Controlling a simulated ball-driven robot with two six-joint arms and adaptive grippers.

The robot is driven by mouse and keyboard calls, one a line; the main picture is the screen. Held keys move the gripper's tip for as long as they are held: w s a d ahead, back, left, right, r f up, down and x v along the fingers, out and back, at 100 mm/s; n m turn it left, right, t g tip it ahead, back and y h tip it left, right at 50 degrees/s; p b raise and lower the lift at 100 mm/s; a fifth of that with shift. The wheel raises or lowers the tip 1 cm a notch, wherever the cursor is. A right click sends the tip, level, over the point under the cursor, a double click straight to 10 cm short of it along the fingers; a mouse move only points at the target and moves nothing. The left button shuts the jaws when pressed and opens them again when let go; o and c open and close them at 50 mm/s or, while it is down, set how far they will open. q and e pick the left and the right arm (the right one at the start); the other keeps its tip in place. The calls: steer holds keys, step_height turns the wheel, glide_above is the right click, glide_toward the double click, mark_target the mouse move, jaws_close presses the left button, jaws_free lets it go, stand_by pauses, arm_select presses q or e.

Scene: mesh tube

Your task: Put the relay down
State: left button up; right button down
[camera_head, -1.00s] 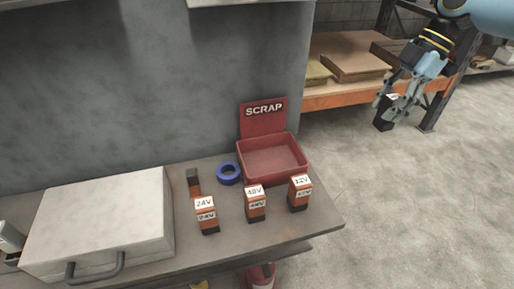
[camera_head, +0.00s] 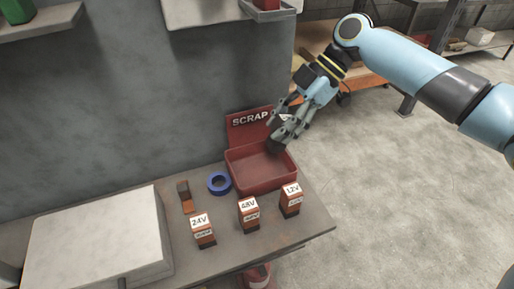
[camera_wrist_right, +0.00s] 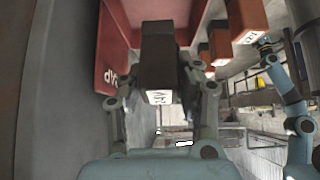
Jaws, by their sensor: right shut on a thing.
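My right gripper (camera_head: 284,135) is shut on a dark relay (camera_head: 275,147), held above the red SCRAP bin (camera_head: 240,183). In the right wrist view the dark relay (camera_wrist_right: 158,45) with its white label sits between the fingers, and the bin's red wall (camera_wrist_right: 112,45) is behind it. Three orange relays stand upright on the table: 24V (camera_head: 203,231), 48V (camera_head: 248,215) and 12V (camera_head: 290,201). A light blue arm of mine (camera_wrist_right: 287,88) shows at the right of the wrist view; its gripper is too small to read.
A blue tape ring (camera_head: 219,184) lies left of the bin, with an orange and dark piece (camera_head: 187,198) beside it. A large pale case (camera_head: 95,240) fills the table's left. The table (camera_head: 318,226) ends at the right with floor beyond. A wall stands behind.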

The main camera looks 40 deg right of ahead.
mark_target(270, 142)
steer(key=shift+w+a, duration=0.15)
steer(key=shift+a, duration=0.45)
steer(key=shift+w+a, duration=0.15)
steer(key=shift+a, duration=0.45)
steer(key=f, duration=0.4)
steer(key=shift+a+f, duration=0.15)
steer(key=shift+a, duration=0.2)
steer(key=shift+w+a+f+p, duration=0.1)
steer(key=shift+a+f+p, duration=0.2)
steer(key=shift+f, duration=0.35)
steer(key=shift+w+a+r+g+h+p, duration=0.25)
steer(key=shift+a+h+p, duration=0.3)
steer(key=shift+h+p, duration=0.35)
steer(key=shift+a+h+p, duration=0.45)
steer(key=shift+h+p, duration=0.2)
steer(key=shift+h, duration=0.15)
arm_select(q)
steer(key=shift+s+r, duration=0.15)
steer(key=shift+r, duration=0.85)
steer(key=shift+s+r, duration=0.15)
steer(key=shift+r, duration=0.85)
arm_select(e)
steer(key=shift+d+f+g, duration=0.2)
steer(key=shift+f+g, duration=0.05)
steer(key=shift+f, duration=0.75)
steer(key=shift+f, duration=0.1)
